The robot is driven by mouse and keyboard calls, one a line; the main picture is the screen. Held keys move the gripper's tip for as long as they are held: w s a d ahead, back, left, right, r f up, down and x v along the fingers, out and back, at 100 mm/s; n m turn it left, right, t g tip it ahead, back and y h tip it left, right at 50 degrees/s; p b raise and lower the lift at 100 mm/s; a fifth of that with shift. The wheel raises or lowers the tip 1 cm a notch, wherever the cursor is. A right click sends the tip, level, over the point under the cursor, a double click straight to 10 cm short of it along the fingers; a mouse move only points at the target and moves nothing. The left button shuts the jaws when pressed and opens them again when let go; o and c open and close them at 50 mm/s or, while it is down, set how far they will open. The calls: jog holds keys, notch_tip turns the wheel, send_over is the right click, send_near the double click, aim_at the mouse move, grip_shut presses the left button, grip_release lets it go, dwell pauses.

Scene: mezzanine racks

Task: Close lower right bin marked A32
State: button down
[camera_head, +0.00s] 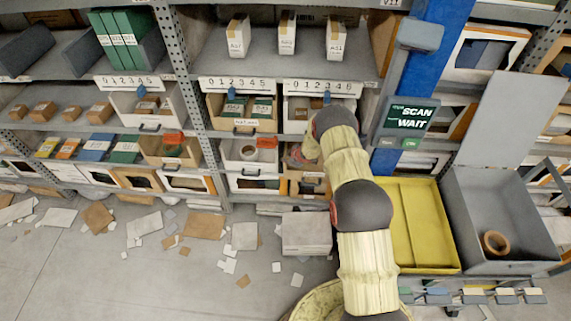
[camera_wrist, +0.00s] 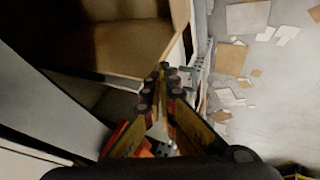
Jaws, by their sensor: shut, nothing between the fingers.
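My gripper (camera_wrist: 164,76) shows in the wrist view with its fingers together and nothing between them. A bin with a brown cardboard interior (camera_wrist: 125,50) lies just beyond the fingertips; I cannot tell whether they touch its edge. In the head view, my arm reaches to the right-hand bins of the middle rack and hides much of the lower right one. A brown bin (camera_head: 294,185) shows partly beside and below my wrist. No A32 marking is readable, so I cannot tell for certain which bin bears it. The fingertips are not clear in the head view.
A white bin (camera_head: 232,163) holding a tape roll is pulled out left of my wrist. Upper bins (camera_head: 240,125) sit above. A yellow tray (camera_head: 452,252) and a grey box (camera_head: 500,268) stand right of my arm. Papers and cardboard scraps litter the floor (camera_head: 180,285).

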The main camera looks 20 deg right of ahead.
jog(key=shift+w+d+p, duration=0.35)
jog(key=shift+w+p, duration=0.15)
jog(key=shift+w, duration=0.4)
jog(key=shift+w+d+p, duration=0.35)
jog(key=shift+w+p, duration=0.15)
jog(key=shift+w, duration=0.35)
